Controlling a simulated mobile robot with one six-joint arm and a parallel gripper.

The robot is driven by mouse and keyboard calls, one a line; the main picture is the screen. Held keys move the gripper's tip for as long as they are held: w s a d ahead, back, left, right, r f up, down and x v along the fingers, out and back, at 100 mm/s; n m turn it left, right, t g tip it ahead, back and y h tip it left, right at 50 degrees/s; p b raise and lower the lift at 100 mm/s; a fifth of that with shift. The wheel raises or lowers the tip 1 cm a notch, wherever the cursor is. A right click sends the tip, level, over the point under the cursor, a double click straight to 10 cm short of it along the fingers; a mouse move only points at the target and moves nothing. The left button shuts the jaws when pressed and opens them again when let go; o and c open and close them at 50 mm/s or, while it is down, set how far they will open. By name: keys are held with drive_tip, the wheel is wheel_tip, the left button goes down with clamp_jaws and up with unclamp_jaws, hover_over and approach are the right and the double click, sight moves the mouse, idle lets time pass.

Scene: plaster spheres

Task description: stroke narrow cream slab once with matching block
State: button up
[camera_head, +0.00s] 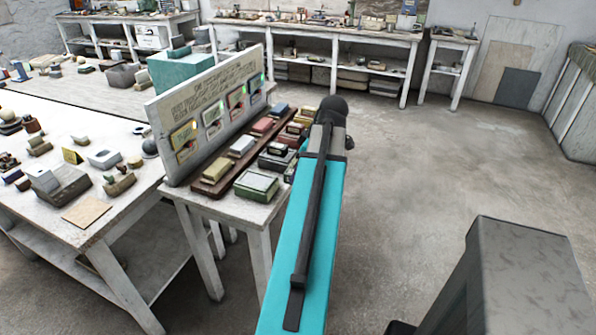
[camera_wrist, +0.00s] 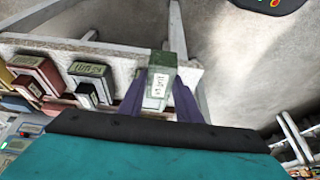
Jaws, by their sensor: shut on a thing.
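In the wrist view my gripper (camera_wrist: 161,88) has its dark purple fingers on both sides of a grey-green block (camera_wrist: 161,72) with a pale label, and is shut on it. The block shows in front of the table's edge there. In the head view the fingers and held block are hidden behind my arm. A narrow cream slab (camera_head: 218,169) lies on a long dark board (camera_head: 208,191) beside the upright sign panel, with a paler cream slab (camera_head: 242,146) behind it. I cannot tell which one is the task's slab.
A green box (camera_head: 257,186) sits near the small table's front edge, with several dark and red blocks behind it. The sign panel (camera_head: 205,110) stands along the table's left side. A cluttered white table (camera_head: 80,205) is at left. Open floor (camera_head: 430,165) lies right.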

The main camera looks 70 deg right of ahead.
drive_tip(key=o, duration=0.4)
drive_tip(key=shift+c, duration=0.6)
drive_tip(key=shift+w+a, duration=0.2)
drive_tip(key=shift+w, duration=0.45)
drive_tip(key=w+a+r, duration=0.1)
drive_tip(key=w+a, duration=1)
drive_tip(key=w, duration=0.4)
drive_tip(key=w+a+r, duration=0.1)
drive_tip(key=w+a, duration=0.9)
drive_tip(key=w, duration=0.6)
drive_tip(key=w+a+r, duration=0.1)
drive_tip(key=w+a, duration=0.3)
drive_tip(key=a, duration=0.7)
drive_tip(key=w+a+r, duration=0.1)
drive_tip(key=w+a, duration=0.3)
drive_tip(key=a, duration=0.8)
drive_tip(key=w+a+r, duration=0.1)
drive_tip(key=w+a, duration=0.3)
drive_tip(key=a, duration=0.8)
drive_tip(key=shift+w+a+r, duration=0.25)
drive_tip(key=shift+w+r, duration=0.1)
